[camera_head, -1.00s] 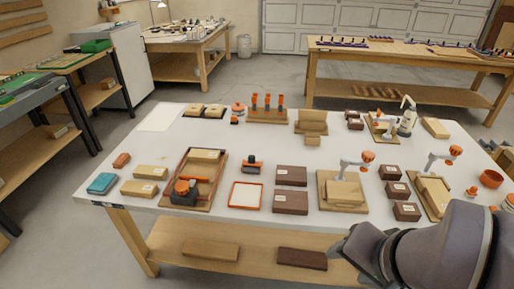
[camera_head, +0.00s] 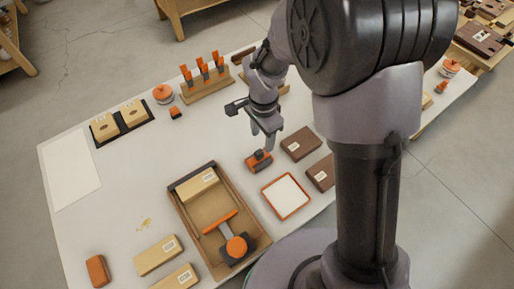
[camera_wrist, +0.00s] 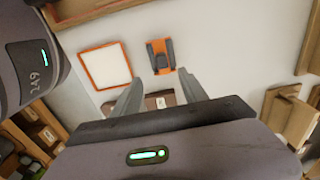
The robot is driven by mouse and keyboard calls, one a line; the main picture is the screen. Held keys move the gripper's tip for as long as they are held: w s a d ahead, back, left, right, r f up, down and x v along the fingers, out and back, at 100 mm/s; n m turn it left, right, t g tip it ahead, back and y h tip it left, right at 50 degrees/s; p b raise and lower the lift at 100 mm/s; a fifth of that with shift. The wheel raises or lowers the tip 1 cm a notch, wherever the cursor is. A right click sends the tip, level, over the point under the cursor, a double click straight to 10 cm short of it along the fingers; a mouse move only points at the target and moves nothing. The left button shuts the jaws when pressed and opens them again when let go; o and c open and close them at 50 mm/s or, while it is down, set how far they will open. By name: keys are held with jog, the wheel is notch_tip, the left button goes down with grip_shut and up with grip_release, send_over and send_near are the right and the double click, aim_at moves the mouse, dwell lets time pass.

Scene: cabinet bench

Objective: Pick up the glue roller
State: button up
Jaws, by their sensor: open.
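The glue roller appears to be the small orange and dark grey tool (camera_head: 259,161) on the white bench top. It lies just behind the orange-rimmed white tray. My gripper (camera_head: 267,133) hangs over it from behind, pointing down. In the wrist view the roller (camera_wrist: 161,54) lies beyond the fingertips, between the lines of the two fingers. My gripper (camera_wrist: 159,92) is open with nothing between the fingers. Whether a fingertip touches the roller I cannot tell.
The orange-rimmed tray (camera_head: 286,196) and dark brown boxes (camera_head: 301,144) lie close by the roller. A wooden tray (camera_head: 182,204) holds a box and an orange-black tool (camera_head: 236,247). A rack with orange-topped tools (camera_head: 206,86) stands behind. The bench's left middle is mostly clear.

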aim_at(259, 152)
jog(key=f+b, duration=0.1)
jog(key=f, duration=0.2)
jog(key=f+b, duration=0.1)
jog(key=f, duration=0.2)
jog(key=a+f+b, duration=0.1)
jog(key=f, duration=0.3)
jog(key=shift+b, duration=0.4)
jog(key=shift+r, duration=0.2)
grip_shut()
